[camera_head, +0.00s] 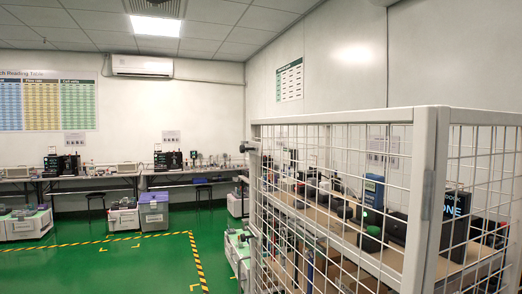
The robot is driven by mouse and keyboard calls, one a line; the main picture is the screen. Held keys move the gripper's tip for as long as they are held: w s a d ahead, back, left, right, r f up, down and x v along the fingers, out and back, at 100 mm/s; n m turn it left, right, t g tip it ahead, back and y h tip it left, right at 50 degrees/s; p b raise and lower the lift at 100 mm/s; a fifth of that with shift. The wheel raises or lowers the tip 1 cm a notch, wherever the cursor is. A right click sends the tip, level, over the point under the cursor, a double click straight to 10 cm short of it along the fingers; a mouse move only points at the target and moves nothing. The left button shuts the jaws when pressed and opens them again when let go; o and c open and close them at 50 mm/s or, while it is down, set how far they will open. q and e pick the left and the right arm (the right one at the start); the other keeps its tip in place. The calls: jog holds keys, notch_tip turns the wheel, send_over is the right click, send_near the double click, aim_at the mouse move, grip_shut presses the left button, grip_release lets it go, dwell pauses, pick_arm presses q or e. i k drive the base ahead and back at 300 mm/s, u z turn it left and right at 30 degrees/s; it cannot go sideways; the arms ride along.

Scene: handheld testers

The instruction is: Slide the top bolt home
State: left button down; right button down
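A wire-mesh cage (427,200) with pale grey posts fills the right side of the head view. A small grey fitting with a dark end (249,147) juts out near the top of the cage's far left post. It may be the top bolt, but it is too small to tell for sure or to see how far it is slid. Neither of my grippers is in view.
Inside the cage, shelves hold a blue handheld device (373,191), dark devices and a black box (456,222). Green floor (120,268) with yellow-black tape is open at left.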

aim_at(243, 148)
jog(key=u, duration=1.3)
jog(key=i, duration=0.55)
jog(key=z, duration=1.75)
